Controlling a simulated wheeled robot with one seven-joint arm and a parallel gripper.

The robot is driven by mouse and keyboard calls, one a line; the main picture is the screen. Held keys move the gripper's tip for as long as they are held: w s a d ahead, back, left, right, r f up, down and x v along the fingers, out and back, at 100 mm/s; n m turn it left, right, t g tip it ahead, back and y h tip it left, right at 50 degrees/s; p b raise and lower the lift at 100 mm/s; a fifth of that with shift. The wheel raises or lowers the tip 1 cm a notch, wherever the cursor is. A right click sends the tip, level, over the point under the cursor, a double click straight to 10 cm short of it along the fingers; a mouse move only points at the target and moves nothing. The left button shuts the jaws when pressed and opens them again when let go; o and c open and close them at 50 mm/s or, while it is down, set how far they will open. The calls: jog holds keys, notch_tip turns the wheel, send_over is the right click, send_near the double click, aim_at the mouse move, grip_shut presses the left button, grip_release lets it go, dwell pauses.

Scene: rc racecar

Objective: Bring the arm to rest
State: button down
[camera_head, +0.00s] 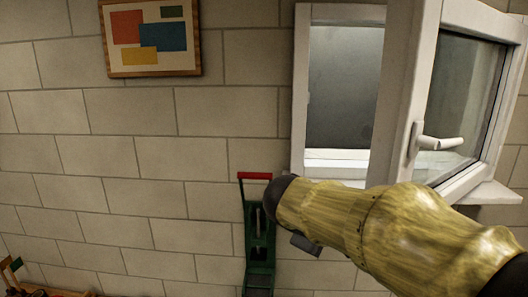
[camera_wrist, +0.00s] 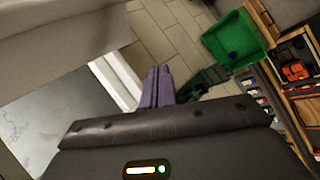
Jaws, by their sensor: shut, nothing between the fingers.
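My arm (camera_head: 365,225), in a yellowish sleeve, reaches in from the lower right in the head view, in front of the wall and below the open window. My gripper's two purple fingers (camera_wrist: 156,87) show in the wrist view, pressed together with nothing between them. They point out over a tiled floor and touch nothing that I can make out. In the head view the fingers are hidden; only a small dark part shows under the wrist.
A white window (camera_head: 300,95) stands with its sash (camera_head: 400,110) swung open close above my arm. A green stand with a red handle (camera_head: 255,176) is against the wall. The wrist view shows a green bin (camera_wrist: 232,40) and a wooden shelf with an orange toy vehicle (camera_wrist: 295,70).

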jog(key=s+f+m+g+y, duration=0.1)
jog(key=s+f+m+y, duration=0.1)
jog(key=f, duration=0.5)
jog(key=s+d+f+m+g+y, duration=0.1)
jog(key=s+f+m+y, duration=0.1)
jog(key=s+f+m, duration=0.2)
jog(key=s+f+m+g+y, duration=0.1)
jog(key=s+f+m+y, duration=0.1)
jog(key=s+f, duration=0.5)
notch_tip(320, 180, down, 4)
jog(key=shift+d+r+m+g, duration=0.25)
jog(key=shift+m+g, duration=0.15)
jog(key=shift+m, duration=0.4)
dwell(0.4)
